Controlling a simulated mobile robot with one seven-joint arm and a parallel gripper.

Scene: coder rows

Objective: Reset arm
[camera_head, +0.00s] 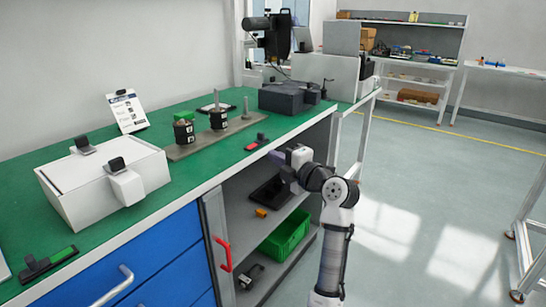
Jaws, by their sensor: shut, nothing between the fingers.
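My arm (336,235) rises from the bottom of the view, to the right of the workbench, and bends left at its top joint. My gripper (274,157) is at the end of it, near the bench's front edge, pointing left towards the green bench top (203,170). It is small in the view and looks shut with nothing held. A small red and black item (257,142) lies on the bench top just behind the gripper.
A white box (103,178) and a grey base with two black cups (208,134) stand on the bench. Below, an open shelf holds a green crate (285,236); a red handle (222,254) sticks out beside it. Open floor lies right, with a metal frame (524,235) at the edge.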

